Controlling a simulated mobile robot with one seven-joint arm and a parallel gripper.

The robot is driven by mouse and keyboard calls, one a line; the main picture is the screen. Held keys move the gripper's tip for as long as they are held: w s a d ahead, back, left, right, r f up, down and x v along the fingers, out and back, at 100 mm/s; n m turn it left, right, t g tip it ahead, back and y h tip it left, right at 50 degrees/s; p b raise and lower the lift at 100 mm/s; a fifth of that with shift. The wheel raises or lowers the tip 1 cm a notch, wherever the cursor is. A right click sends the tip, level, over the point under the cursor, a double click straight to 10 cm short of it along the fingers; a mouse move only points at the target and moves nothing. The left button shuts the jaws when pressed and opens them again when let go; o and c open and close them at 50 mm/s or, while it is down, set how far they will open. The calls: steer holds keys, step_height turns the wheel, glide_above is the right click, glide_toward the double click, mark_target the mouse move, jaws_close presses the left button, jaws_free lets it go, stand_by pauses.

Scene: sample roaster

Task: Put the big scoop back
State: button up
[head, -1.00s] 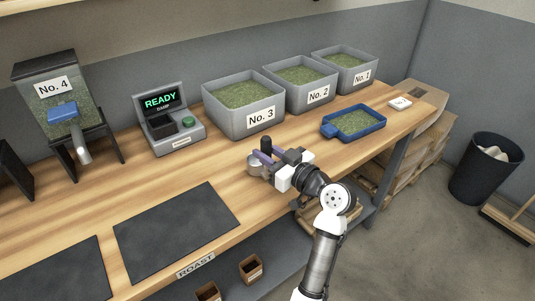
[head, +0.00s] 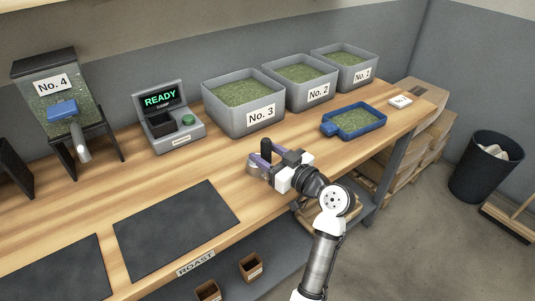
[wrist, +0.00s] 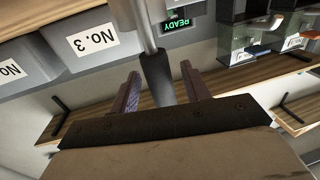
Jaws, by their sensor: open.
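The big scoop shows in the head view as a metal cup (head: 253,168) low at the bench's front part, with a dark handle (head: 266,147) beside my fingers. In the wrist view its dark grip (wrist: 156,75) and metal shaft stand between my two fingers. My gripper (head: 262,158) is open around the handle, with gaps on both sides in the wrist view (wrist: 160,75). The scoop's cup is partly hidden by the fingers in the head view. Whether it rests on the bench is hard to tell.
Grey bins No. 3 (head: 243,118), No. 2 (head: 299,97) and No. 1 (head: 344,80) line the back. The scale (head: 181,140) and dark mats (head: 176,230) are left. Bench is clear just around my gripper.

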steer(key=b+v, duration=0.4)
steer(key=v, duration=0.8)
steer(key=shift+r, duration=0.2)
